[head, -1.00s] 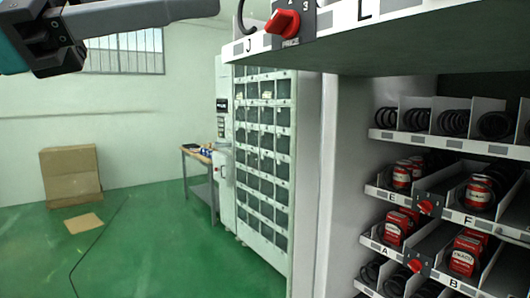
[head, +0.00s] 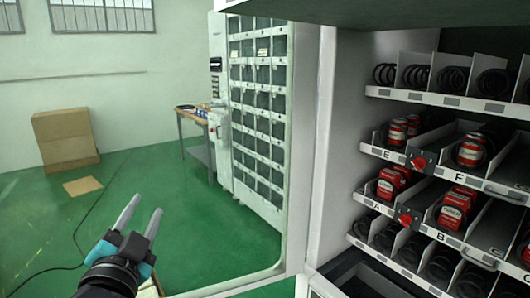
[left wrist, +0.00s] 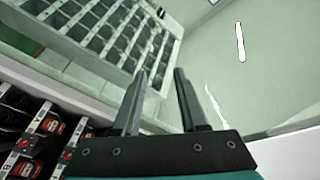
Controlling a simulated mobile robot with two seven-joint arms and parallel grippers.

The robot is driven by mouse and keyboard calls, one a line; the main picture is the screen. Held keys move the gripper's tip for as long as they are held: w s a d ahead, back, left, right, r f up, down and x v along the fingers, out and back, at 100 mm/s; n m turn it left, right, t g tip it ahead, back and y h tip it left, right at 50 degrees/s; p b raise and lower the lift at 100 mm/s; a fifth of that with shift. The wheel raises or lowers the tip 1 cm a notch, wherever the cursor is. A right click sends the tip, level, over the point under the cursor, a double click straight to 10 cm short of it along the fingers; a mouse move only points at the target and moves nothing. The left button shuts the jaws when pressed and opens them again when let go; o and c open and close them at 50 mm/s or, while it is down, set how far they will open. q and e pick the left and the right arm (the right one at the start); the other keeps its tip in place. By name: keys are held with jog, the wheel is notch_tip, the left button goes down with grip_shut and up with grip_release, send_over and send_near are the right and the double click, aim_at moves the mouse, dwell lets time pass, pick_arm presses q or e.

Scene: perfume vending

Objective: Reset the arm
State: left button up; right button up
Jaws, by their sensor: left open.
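My left gripper (head: 140,222) shows at the lower left of the head view, over the green floor and left of the vending machine (head: 312,150). Its two fingers are apart and nothing is between them. In the left wrist view the open fingers (left wrist: 158,92) point up toward the locker wall, with the machine's shelves at lower left. My right gripper does not show in either view.
The machine's shelves (head: 446,100) hold red and white cans (head: 470,150), red boxes (head: 452,212) and black coils. A tall locker cabinet (head: 258,110), a small table (head: 196,112) and a cardboard box (head: 64,138) stand behind. Open green floor (head: 190,250) lies at left.

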pick_arm(q)
jog(key=s+f+n+g, duration=0.1)
jog(key=s+f+g, duration=0.15)
jog(key=f, duration=0.45)
jog(key=s+f+n+g, duration=0.2)
jog(key=f+g, duration=0.1)
jog(key=f, duration=0.3)
jog(key=s+d+f+n+g+h, duration=0.1)
jog(key=s+d+f+n+g, duration=0.3)
jog(key=s+f, duration=0.6)
jog(key=s+d+f+m+g+h, duration=0.1)
jog(key=s+f+g, duration=0.6)
jog(key=s, duration=0.4)
notch_tip(320, 180, down, 23)
jog(key=s, duration=0.2)
jog(key=s+a+f+g, duration=0.1)
jog(key=s+a+f, duration=0.2)
jog(key=s+f, duration=1)
jog(key=shift+s+f, duration=0.4)
jog(key=shift+s, duration=0.7)
jog(key=shift+g, duration=0.25)
